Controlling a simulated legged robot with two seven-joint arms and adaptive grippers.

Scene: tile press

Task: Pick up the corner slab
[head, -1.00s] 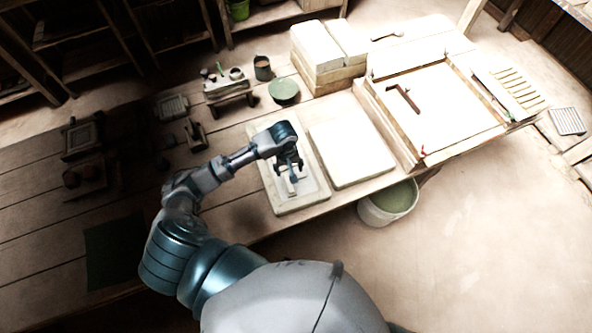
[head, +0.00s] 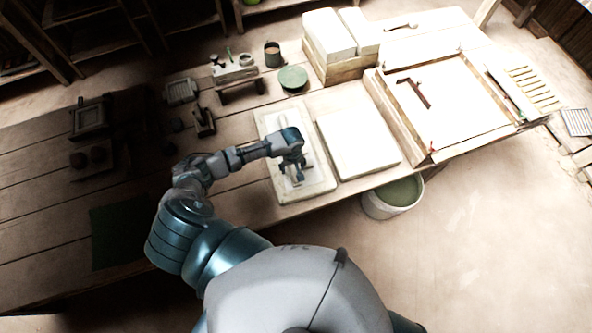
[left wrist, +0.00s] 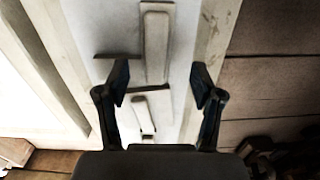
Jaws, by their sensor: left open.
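A pale, shallow rectangular tray (head: 322,188) lies on the workbench. In the left wrist view it shows a long pale slab (left wrist: 156,45) with a raised bar shape and a smaller pale block (left wrist: 145,114). Which piece is the corner slab I cannot tell for sure. My left gripper (head: 293,174) is over the tray, pointing down. In the left wrist view its fingers (left wrist: 160,82) are apart with nothing held, on either side of the strip of pieces. The head view hides the pieces partly behind the gripper. My right gripper is not in view.
A flat pale board (head: 357,142) lies right of the tray. Further right is a framed press bed (head: 450,105). Stacked pale blocks (head: 330,38) and a green round dish (head: 293,79) stand behind. A bucket (head: 393,197) stands below the bench's front edge.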

